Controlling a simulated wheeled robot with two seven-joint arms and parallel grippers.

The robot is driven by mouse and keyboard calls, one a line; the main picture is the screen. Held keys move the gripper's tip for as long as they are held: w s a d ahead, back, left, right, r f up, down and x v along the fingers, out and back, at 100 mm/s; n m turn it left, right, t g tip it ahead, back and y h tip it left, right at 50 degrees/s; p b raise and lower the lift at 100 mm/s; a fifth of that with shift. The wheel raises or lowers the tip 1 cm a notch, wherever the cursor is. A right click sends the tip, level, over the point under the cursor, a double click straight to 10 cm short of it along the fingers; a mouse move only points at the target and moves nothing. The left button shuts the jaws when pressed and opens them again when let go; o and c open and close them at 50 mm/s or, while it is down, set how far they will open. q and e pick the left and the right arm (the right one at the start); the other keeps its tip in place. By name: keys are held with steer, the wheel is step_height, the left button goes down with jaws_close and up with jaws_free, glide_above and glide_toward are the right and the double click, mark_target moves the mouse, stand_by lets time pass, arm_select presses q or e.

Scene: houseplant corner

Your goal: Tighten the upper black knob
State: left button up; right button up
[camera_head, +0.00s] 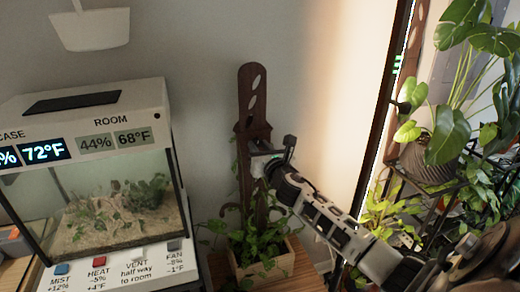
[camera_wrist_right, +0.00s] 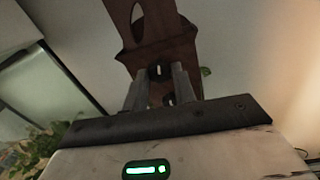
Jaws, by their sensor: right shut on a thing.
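A brown slotted stake (camera_head: 252,100) stands upright in a planter box (camera_head: 278,262) in the head view. It also shows in the right wrist view (camera_wrist_right: 150,38). My right gripper (camera_head: 262,154) reaches the stake's middle from the right. In the wrist view my right gripper's fingers (camera_wrist_right: 160,76) stand on either side of the upper black knob (camera_wrist_right: 159,70), which has a pale mark, and are shut on it. A second dark knob (camera_wrist_right: 168,98) shows just below, between the fingers. In the head view the gripper hides the knobs. My left gripper is out of view.
A glass terrarium (camera_head: 120,205) with lit displays and labelled switches stands at the left. Leafy vines (camera_head: 255,240) grow around the stake's foot. A potted plant (camera_head: 430,160) and other foliage stand at the right, beyond a dark upright frame (camera_head: 388,100).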

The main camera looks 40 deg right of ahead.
steer(key=m+b, duration=0.1)
steer(key=m, duration=0.6)
steer(key=shift+f+m+h+b, duration=0.15)
steer(key=shift+m+h+b, duration=0.15)
steer(key=shift+h, duration=0.1)
steer(key=m, duration=0.4)
steer(key=shift+a, duration=0.1)
steer(key=m, duration=0.3)
steer(key=shift+m+h+b, duration=0.3)
steer(key=shift+m+b, duration=0.05)
steer(key=shift+m, duration=0.05)
steer(key=m, duration=0.6)
steer(key=shift+m, duration=0.3)
steer(key=m+p, duration=0.1)
steer(key=m, duration=0.5)
steer(key=shift+h+p, duration=0.3)
steer(key=shift+h, duration=0.1)
steer(key=o, duration=1)
steer(key=shift+a, duration=0.1)
